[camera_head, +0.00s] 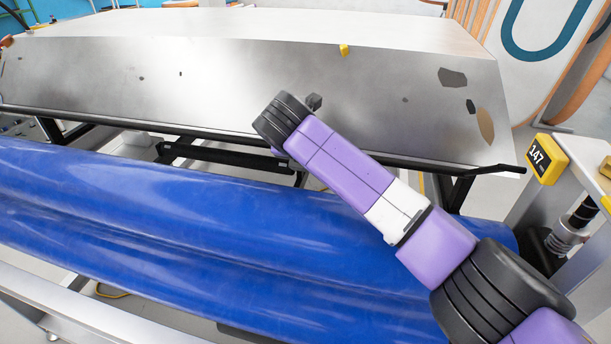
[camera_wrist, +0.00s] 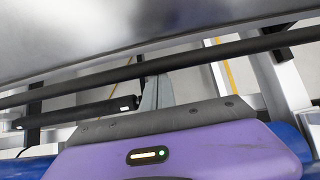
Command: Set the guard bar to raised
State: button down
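The guard bar appears to be the long black bar (camera_head: 420,163) along the lower front edge of the tilted metal panel. In the wrist view a black bar (camera_wrist: 230,54) crosses the picture, rising to the right, just below the panel's edge. The end of my arm reaches over the blue roll to the front of the panel. In the wrist view, narrow grey shapes, perhaps my gripper's fingers (camera_wrist: 157,92), stand close together just below the bar. Contact and finger opening are unclear.
A large blue inflatable roll (camera_head: 150,220) lies in front of the panel (camera_head: 230,80), under my arm. A second, shorter black bar (camera_wrist: 80,113) sits lower in the wrist view. A post with a yellow "147" tag (camera_head: 545,160) stands at the right.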

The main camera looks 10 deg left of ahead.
jog(key=w+r+t, duration=0.1)
jog(key=w+r+t+p, duration=0.1)
jog(key=r, duration=0.1)
jog(key=shift+w+d+r+t, duration=0.1)
jog(key=shift+w+t, duration=0.2)
jog(key=shift+t, duration=0.1)
jog(key=shift+w+r+p, duration=0.5)
jog(key=shift+r+p, duration=0.1)
jog(key=shift+r, duration=0.2)
